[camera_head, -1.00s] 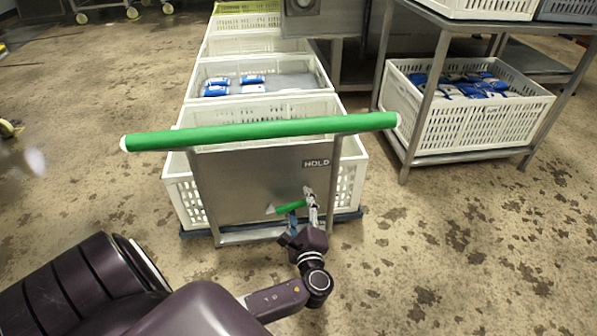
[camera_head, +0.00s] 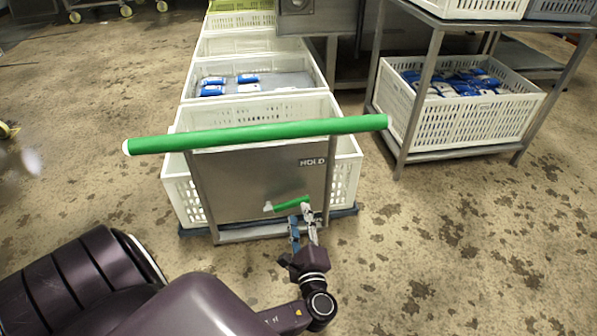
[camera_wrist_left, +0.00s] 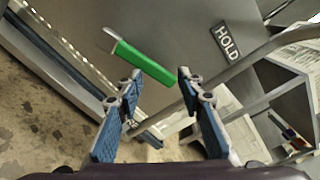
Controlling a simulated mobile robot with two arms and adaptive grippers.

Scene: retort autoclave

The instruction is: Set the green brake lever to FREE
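The green brake lever (camera_head: 291,203) is on the grey metal panel (camera_head: 240,180) of the cart, low and right of centre. It lies nearly level, its right end slightly higher, below the HOLD label (camera_head: 312,161). My left gripper (camera_head: 300,213) is just below the lever's right end. In the left wrist view the lever (camera_wrist_left: 142,63) shows ahead of the fingertips, and my left gripper (camera_wrist_left: 159,75) is open with nothing held. Whether a finger touches the lever I cannot tell. My right gripper is out of view.
The cart's green push bar (camera_head: 260,134) runs across above the panel. White crates (camera_head: 250,108) stand in a row behind it. A metal rack (camera_head: 405,150) with a crate of blue-and-white packs stands to the right. The floor in front right is clear.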

